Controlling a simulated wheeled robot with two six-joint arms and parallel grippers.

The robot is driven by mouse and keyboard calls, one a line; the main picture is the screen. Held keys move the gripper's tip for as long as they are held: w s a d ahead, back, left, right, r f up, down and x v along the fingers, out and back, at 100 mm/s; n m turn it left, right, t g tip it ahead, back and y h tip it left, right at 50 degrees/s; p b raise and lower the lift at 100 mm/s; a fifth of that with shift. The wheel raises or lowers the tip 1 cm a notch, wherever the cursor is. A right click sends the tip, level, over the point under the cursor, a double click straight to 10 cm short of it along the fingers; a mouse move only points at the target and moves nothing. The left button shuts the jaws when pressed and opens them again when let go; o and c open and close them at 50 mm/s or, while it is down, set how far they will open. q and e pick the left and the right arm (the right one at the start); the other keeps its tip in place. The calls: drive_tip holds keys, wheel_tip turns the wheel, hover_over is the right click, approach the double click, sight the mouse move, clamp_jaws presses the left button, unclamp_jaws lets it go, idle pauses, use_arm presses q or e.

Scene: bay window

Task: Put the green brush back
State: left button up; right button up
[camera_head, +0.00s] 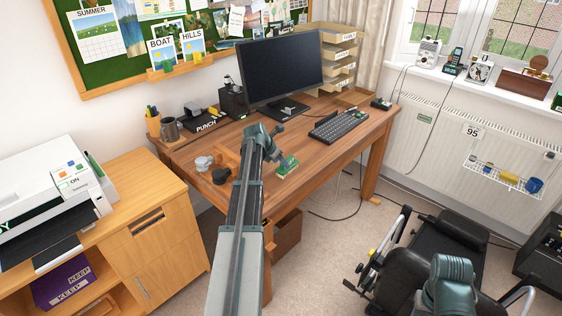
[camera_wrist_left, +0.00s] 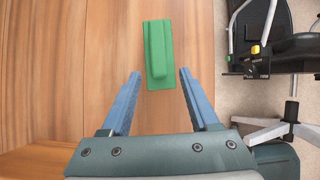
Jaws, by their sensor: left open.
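A green brush (camera_head: 287,167) lies on the wooden desk (camera_head: 190,153) near its front edge. In the left wrist view the brush (camera_wrist_left: 158,55) shows from above, a long green block with a raised grip, lying lengthwise straight ahead. My left gripper (camera_wrist_left: 160,76) is open and empty. Its two blue fingers point toward the brush, with their tips on either side of its near end and apart from it. In the head view my left arm reaches over the desk, and its fingers are hard to make out there.
A monitor (camera_head: 281,66), a keyboard (camera_head: 339,126), a pen cup (camera_head: 153,122) and a dark mug (camera_head: 170,129) stand on the desk. A small white item (camera_head: 203,163) and a dark one (camera_head: 221,176) lie left of my arm. A black chair (camera_head: 440,255) is at lower right.

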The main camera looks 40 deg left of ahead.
use_arm(q)
drive_tip(key=p+v, duration=0.8)
drive_tip(key=v, duration=0.3)
drive_tip(key=shift+s+r+p, duration=0.2)
drive_tip(key=shift+r+p, duration=0.05)
drive_tip(key=shift+p, duration=0.15)
drive_tip(key=s+d+f+m+g+h, duration=0.1)
drive_tip(key=d+m+g, duration=0.1)
drive_tip(key=d+m, duration=1.05)
drive_tip(key=s+d+f+m+g+h, duration=0.15)
drive_tip(key=d+m, duration=0.35)
drive_tip(key=d, duration=1.4)
drive_tip(key=s+d+m+g+y, duration=0.1)
drive_tip(key=s+d+m+y, duration=0.1)
drive_tip(key=s+d+m, duration=0.6)
drive_tip(key=s+d+f+m+g+y, duration=0.1)
drive_tip(key=s+d+m+g+y, duration=0.1)
drive_tip(key=s+d+m, duration=0.6)
drive_tip(key=d+m, duration=0.5)
drive_tip(key=m, duration=0.1)
drive_tip(key=shift+s, duration=0.25)
